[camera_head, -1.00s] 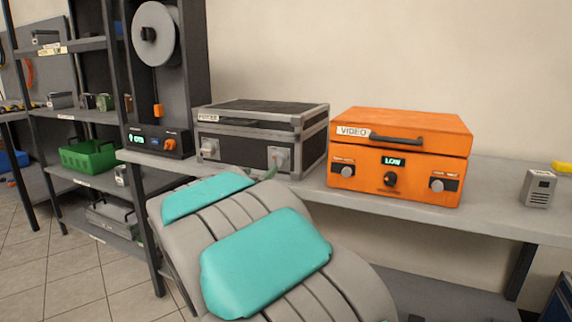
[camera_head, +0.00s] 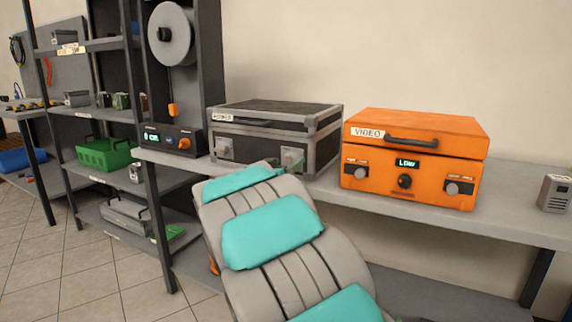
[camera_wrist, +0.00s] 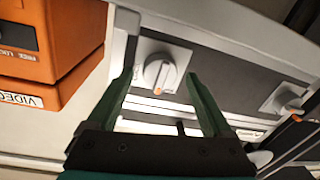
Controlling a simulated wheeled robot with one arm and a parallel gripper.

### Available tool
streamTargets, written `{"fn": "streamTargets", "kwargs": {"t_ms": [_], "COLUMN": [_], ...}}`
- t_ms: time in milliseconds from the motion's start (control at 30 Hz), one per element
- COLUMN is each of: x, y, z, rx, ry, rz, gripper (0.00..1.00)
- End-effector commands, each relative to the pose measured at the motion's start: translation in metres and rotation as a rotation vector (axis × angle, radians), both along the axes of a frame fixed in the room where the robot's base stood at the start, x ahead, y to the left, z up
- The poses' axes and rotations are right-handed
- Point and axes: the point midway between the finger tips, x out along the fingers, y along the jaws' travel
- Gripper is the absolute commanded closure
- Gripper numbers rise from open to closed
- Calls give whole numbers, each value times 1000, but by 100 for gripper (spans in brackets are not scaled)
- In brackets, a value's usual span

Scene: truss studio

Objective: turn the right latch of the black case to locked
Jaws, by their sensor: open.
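The black case (camera_head: 318,157) stands on the bench, lid shut, with a left latch (camera_head: 225,148) and a right latch (camera_head: 293,155) on its front. My arm rises in front of it and hides part of the right latch area. The wrist view is turned over: the right latch (camera_wrist: 160,70) is a pale round knob with a raised grip and an orange mark, on a pale plate. My gripper (camera_wrist: 159,74) is open, with one green finger on each side of this knob. I cannot tell whether they touch it. The left latch (camera_wrist: 284,98) shows further right there.
An orange case (camera_head: 415,165) marked VIDEO stands close to the right of the black case and shows beside my gripper in the wrist view (camera_wrist: 60,55). A spool machine (camera_head: 172,140) stands left. A small grey box (camera_head: 555,193) is at the far right of the bench.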

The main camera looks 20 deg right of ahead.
Motion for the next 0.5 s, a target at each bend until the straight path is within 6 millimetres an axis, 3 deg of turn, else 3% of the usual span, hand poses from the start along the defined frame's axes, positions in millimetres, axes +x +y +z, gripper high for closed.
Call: {"fn": "streamTargets", "kwargs": {"t_ms": [67, 500], "x": [0, 0], "y": [0, 0], "z": [0, -1], "rx": [0, 0], "ry": [0, 2], "rz": [0, 1], "gripper": [15, 64]}}
